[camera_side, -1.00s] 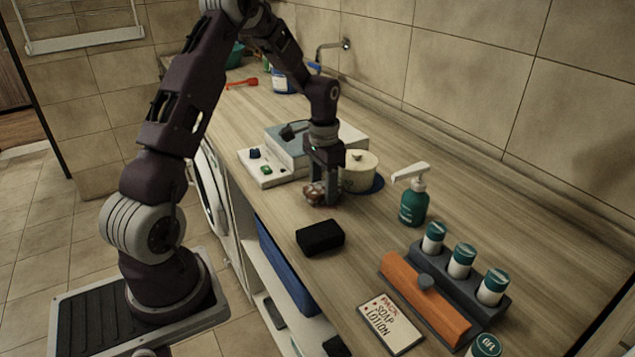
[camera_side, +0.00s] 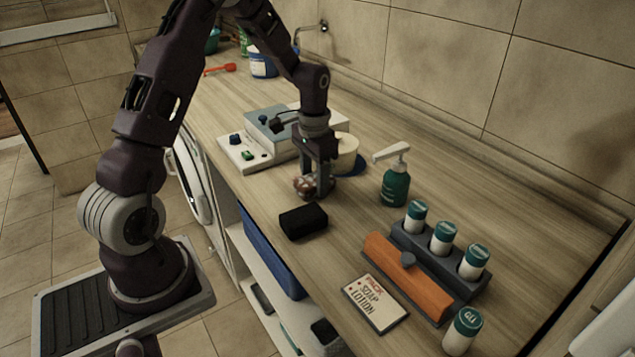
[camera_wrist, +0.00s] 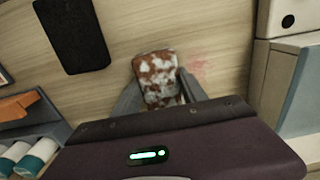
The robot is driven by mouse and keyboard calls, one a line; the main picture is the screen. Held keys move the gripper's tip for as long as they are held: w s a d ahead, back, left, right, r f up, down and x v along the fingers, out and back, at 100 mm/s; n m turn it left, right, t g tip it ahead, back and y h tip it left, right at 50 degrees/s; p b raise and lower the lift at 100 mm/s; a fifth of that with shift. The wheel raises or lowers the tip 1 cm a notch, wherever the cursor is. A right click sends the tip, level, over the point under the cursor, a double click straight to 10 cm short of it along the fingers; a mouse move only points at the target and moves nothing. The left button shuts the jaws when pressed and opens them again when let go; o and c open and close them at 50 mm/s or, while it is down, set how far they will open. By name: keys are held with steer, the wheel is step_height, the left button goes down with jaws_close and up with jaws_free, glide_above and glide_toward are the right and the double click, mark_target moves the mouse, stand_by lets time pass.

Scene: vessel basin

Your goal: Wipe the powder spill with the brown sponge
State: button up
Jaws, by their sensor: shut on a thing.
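The brown sponge (camera_wrist: 158,76) is in my gripper (camera_wrist: 160,96) in the wrist view, with a finger on each side of it. Its face is patchy with white. In the side view the sponge (camera_side: 302,186) sits low at the counter, partly hidden by my gripper (camera_side: 316,188); I cannot tell whether it touches the surface. A faint pinkish smear of powder (camera_wrist: 199,66) shows on the wood just right of the sponge in the wrist view. No clear spill shows in the side view.
A black block (camera_side: 303,222) lies close in front of my gripper. A white-grey device (camera_side: 262,140) and a cream round container (camera_side: 344,155) stand behind it. A green pump bottle (camera_side: 395,185), a bottle rack (camera_side: 437,258) and a label card (camera_side: 375,303) are to the right.

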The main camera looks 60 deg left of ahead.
mark_target(294, 172)
steer(key=shift+a, duration=1.95)
steer(key=shift+a+f, duration=0.1)
steer(key=shift+a, duration=1.8)
steer(key=shift+a+r, duration=0.2)
steer(key=shift+a, duration=0.5)
step_height(294, 172, up, 8)
steer(key=shift+d, duration=0.1)
